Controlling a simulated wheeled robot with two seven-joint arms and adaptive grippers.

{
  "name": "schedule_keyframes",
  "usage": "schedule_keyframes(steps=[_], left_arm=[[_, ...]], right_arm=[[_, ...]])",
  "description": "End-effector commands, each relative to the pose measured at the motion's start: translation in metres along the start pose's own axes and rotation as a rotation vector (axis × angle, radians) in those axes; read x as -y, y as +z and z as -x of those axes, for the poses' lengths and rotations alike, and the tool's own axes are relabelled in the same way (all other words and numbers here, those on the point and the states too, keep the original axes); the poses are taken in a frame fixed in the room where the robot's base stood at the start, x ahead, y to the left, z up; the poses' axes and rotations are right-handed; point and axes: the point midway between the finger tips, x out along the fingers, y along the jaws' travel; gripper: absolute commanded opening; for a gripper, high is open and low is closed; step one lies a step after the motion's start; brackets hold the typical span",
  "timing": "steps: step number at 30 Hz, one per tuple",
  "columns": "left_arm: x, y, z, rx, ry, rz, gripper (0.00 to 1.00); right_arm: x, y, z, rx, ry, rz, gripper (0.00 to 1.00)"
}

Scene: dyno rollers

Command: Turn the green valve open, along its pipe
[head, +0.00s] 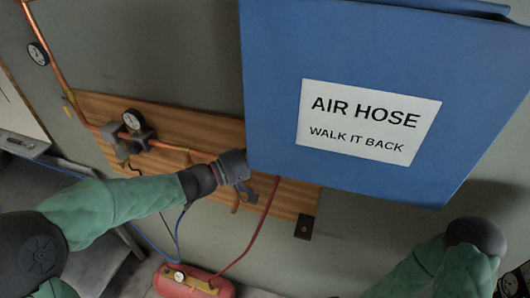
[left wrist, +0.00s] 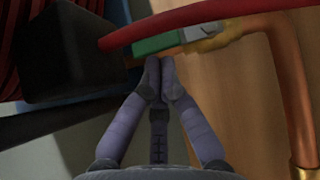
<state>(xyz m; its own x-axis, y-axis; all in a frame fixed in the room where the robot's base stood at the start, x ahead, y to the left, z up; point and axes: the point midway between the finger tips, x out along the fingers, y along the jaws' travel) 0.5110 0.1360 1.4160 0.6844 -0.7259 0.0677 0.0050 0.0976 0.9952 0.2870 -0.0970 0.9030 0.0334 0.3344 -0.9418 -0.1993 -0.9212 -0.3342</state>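The green valve handle (left wrist: 168,42) shows at the top of the left wrist view, lying roughly level across the picture beside a brass fitting (left wrist: 224,36). A red hose (left wrist: 200,14) crosses just above it and covers part of it. My left gripper (left wrist: 159,68) has its fingertips together, right at the handle's lower edge; I cannot tell whether they touch it. Nothing shows between the fingers. In the head view my left gripper (head: 248,192) is in front of the wooden board, below the blue cabinet, and the green handle cannot be made out. My right gripper is not in view.
The blue cabinet (head: 370,60) with an AIR HOSE sign hangs close above my left gripper. A red tank (head: 168,282) stands below. A dark block (left wrist: 68,55) shows in the left wrist view.

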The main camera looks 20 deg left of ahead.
Motion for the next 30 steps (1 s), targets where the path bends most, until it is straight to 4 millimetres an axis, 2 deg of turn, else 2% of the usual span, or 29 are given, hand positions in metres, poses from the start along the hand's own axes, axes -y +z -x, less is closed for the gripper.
schedule_keyframes(steps=[5,21,30], left_arm=[[-0.001,0.001,0.007,0.003,0.003,-0.001,0.0],[0.0,-0.003,0.095,-0.005,0.0,0.001,0.0],[0.0,-0.002,0.12,-0.001,0.001,0.0,0.0]], right_arm=[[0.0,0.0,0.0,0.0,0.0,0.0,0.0],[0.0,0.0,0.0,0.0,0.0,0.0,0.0],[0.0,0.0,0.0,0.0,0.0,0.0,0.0]])
